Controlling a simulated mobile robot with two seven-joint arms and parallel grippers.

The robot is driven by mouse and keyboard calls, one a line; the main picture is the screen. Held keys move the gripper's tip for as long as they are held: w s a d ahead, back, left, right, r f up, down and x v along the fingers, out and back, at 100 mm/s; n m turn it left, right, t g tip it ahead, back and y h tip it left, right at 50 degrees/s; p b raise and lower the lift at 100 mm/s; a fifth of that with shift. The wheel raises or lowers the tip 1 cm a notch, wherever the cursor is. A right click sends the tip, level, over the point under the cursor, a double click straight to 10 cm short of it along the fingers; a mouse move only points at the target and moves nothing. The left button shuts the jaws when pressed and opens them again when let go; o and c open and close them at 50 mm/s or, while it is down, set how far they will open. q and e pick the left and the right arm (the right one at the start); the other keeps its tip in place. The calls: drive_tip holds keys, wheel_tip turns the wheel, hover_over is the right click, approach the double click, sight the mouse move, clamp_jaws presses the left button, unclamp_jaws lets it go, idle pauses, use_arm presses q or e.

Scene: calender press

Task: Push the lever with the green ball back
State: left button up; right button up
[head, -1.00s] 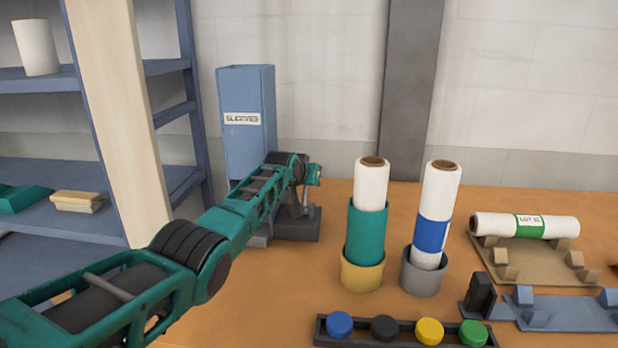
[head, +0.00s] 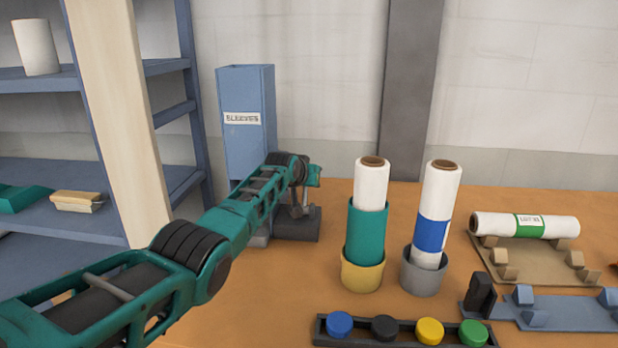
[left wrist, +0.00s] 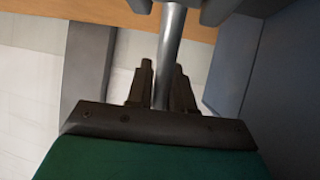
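My left arm reaches from the lower left to a dark block (head: 297,224) on the bench, in front of the blue sleeves box. My left gripper (head: 299,208) is small and partly hidden there. In the left wrist view its two dark fingers (left wrist: 161,82) stand on either side of a grey metal rod (left wrist: 170,42), which looks like the lever's shaft. I cannot tell whether the fingers touch or grip the rod. I cannot make out the lever's green ball in either view. My right gripper is not in view.
The blue sleeves box (head: 247,150) stands behind the block. Right of my arm, white rolls stand in a yellow cup (head: 362,272) and a grey cup (head: 423,273). A dark tray (head: 360,340) of coloured caps is in front. A blue shelf is at the left.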

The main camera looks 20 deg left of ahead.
use_arm(q)
drive_tip(key=o, duration=0.3)
drive_tip(key=shift+f, duration=0.65)
drive_tip(key=shift+r, duration=0.55)
wheel_tip(320, 180, up, 19)
drive_tip(key=shift+s+r+p, duration=0.1)
drive_tip(key=shift+r+p, duration=0.1)
drive_tip(key=shift+p, duration=0.5)
